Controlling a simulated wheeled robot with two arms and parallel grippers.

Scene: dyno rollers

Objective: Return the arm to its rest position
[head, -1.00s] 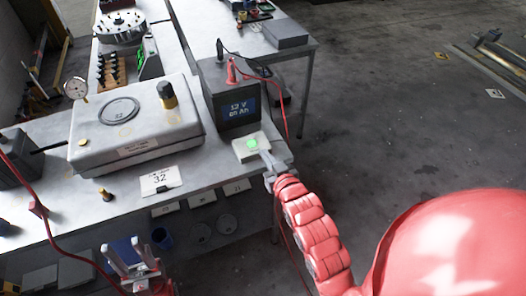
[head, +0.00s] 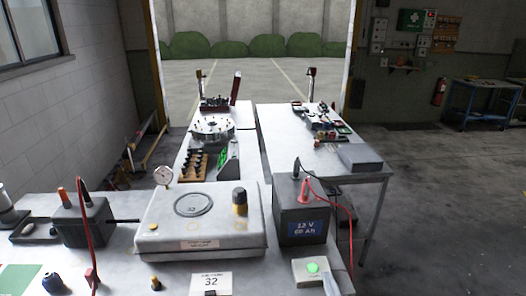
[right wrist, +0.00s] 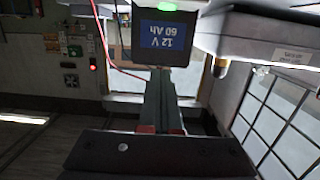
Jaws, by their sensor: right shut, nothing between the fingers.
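The same battery unit (head: 298,211) has a blue display reading 12 V 60 Ah. My left gripper is out of view.
A card reading 32 (head: 211,284) is in front. A second table (head: 300,158) stands behind; open floor (head: 430,200) lies to the right.

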